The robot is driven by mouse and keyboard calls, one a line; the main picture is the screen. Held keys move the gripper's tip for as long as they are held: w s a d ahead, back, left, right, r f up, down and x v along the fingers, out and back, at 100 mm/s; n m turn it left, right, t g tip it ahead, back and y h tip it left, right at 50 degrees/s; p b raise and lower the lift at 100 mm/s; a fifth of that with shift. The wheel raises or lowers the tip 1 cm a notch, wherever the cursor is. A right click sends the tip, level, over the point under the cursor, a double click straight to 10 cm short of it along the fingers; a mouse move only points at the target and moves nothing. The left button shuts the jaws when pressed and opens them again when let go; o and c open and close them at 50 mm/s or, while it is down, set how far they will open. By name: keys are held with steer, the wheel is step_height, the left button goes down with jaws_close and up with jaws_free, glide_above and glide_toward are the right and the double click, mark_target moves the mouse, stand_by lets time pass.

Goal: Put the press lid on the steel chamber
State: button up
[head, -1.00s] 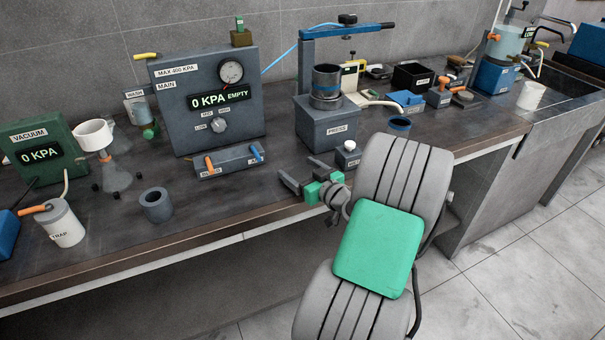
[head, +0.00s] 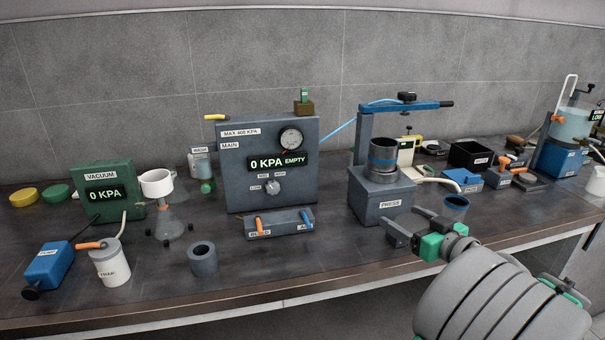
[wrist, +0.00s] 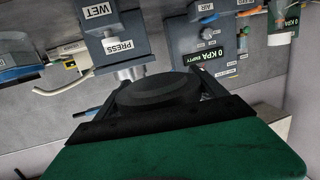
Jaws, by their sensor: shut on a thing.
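My gripper (head: 408,226) is in front of and slightly right of the press block, near the bench's front edge. In the wrist view, my gripper (wrist: 158,92) is shut on a dark round disc, which looks like the press lid (wrist: 160,88). The head view barely shows the disc between the fingers. The lid is apart from the chamber. The wrist view also shows part of the chamber (wrist: 129,73).
A blue-rimmed cup (head: 455,208) stands right of the press, close behind my gripper. The grey control panel (head: 268,165) and a valve block (head: 280,223) are to the left. A hollow grey ring (head: 203,259) stands on the bench.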

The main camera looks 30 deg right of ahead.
steer(key=w+a+f+n+y+p, duration=0.2)
steer(key=w+a+y+p, duration=0.1)
steer(key=w+a, duration=1.15)
steer(key=a+f+y+p, duration=0.1)
steer(key=a, duration=0.6)
steer(key=a+f+n+y+p, duration=0.1)
steer(key=a+f, duration=0.1)
steer(key=a, duration=0.6)
steer(key=w+a+f+n+y+p, duration=0.1)
steer(key=a, duration=0.6)
steer(key=shift+w+a+f+g, duration=0.1)
steer(key=shift+a+f+g, duration=0.2)
steer(key=shift+f, duration=0.1)
